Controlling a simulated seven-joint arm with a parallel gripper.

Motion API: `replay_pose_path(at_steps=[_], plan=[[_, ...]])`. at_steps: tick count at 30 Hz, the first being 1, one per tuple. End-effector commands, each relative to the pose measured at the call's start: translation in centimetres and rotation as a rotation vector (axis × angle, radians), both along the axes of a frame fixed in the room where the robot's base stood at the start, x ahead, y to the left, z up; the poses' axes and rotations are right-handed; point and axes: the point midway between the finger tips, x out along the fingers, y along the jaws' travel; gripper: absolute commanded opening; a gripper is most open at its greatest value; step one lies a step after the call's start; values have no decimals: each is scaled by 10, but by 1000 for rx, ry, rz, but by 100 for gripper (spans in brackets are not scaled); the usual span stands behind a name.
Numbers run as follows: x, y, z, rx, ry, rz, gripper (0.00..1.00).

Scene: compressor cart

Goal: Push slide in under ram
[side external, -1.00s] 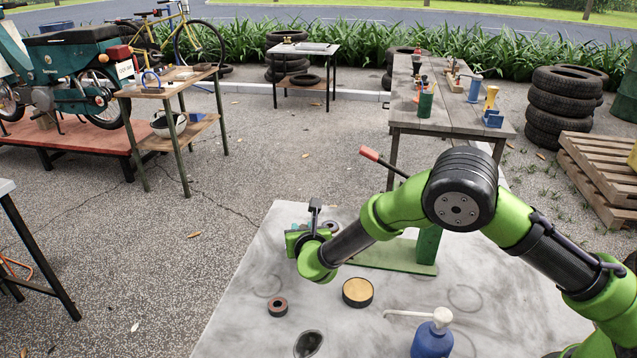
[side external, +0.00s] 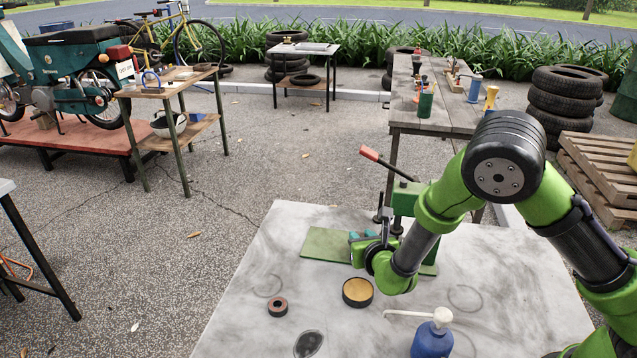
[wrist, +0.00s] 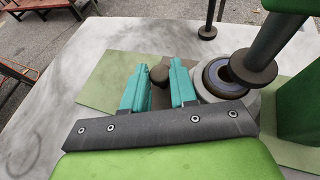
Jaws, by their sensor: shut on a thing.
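My gripper (wrist: 158,85), with teal fingers, is shut on the dark round knob (wrist: 159,73) of the slide. In the side external view my gripper (side external: 364,236) is low over the press's green base plate (side external: 322,243), close to the press column. Right of the fingers in the wrist view, a grey round holder carries a ring with a blue inner band (wrist: 216,80). The ram (wrist: 285,42), a dark rod with a wider foot, overlaps the ring's right side in that view. Whether it is centred over the ring cannot be told. My wrist hides most of the slide.
The press has a red-handled lever (side external: 369,153). On the grey tabletop are a small dark ring (side external: 277,306), a round tin with tan contents (side external: 358,291), a blue pump bottle (side external: 433,338) and a dark oval dish (side external: 308,344). The tabletop's left front is mostly clear.

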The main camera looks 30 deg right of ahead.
Motion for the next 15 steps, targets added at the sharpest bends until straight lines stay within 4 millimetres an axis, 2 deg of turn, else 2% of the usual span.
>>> replay_pose_path(at_steps=[3, 12, 13, 14, 15], plan=[[-7, -8, 1, 3, -1, -2, 0], [-8, -8, 1, 4, -3, -1, 0], [-8, -8, 1, 4, -3, -1, 28], [-8, -8, 1, 4, -3, -1, 33], [-8, -8, 1, 4, -3, -1, 33]])
